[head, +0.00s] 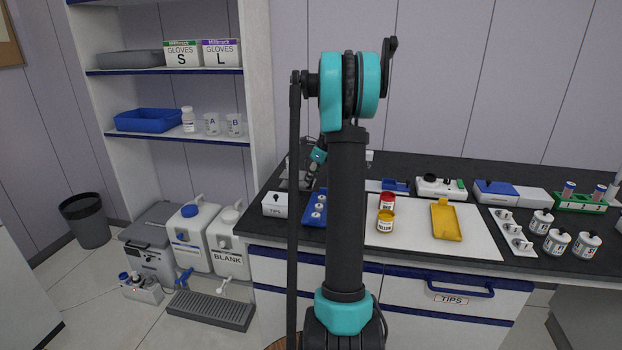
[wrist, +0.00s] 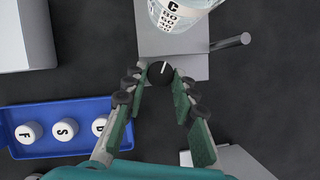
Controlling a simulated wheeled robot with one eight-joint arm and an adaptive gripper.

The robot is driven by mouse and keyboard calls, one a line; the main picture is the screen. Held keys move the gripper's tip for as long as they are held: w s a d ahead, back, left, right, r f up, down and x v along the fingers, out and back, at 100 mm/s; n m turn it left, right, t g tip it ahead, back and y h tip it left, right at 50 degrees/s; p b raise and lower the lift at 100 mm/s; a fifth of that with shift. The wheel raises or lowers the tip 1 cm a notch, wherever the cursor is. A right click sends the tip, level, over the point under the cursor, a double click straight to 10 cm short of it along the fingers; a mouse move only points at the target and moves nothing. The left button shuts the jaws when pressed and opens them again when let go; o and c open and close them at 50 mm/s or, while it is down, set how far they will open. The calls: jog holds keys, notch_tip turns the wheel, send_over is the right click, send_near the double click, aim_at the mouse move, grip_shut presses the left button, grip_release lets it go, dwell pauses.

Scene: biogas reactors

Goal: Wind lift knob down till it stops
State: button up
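The lift knob (wrist: 160,72) is a round black knob with a white line that points up and slightly right in the wrist view. It sits at the near side of a grey lift (wrist: 155,40). My gripper (wrist: 159,76) has its two teal fingers on either side of the knob, and the tips appear to touch it. A clear beaker (wrist: 180,12) marked C stands over the lift, cut off by the top edge. In the head view my gripper (head: 312,168) is small and partly hidden behind my arm, and the knob cannot be made out.
A blue tray (wrist: 50,148) with several white lettered caps lies left of my gripper. A white box (head: 275,204) stands beside it in the head view. A grey rod (wrist: 232,41) sticks out right of the lift. A yellow tray (head: 446,221) and jars lie farther right on the bench.

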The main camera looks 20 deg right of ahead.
grip_shut()
jog(key=shift+w+d+n+g+y, duration=0.1)
jog(key=shift+n+g+y, duration=0.3)
jog(key=shift+n, duration=1.1)
jog(key=shift+w+d+n+g+y, duration=0.1)
jog(key=shift+n+g+y, duration=0.3)
jog(key=shift+n, duration=1.1)
jog(key=o, duration=0.7)
grip_release()
jog(key=shift+r, duration=0.15)
jog(key=v, duration=1.1)
jog(key=shift+d+r, duration=0.1)
jog(key=shift+r, duration=0.3)
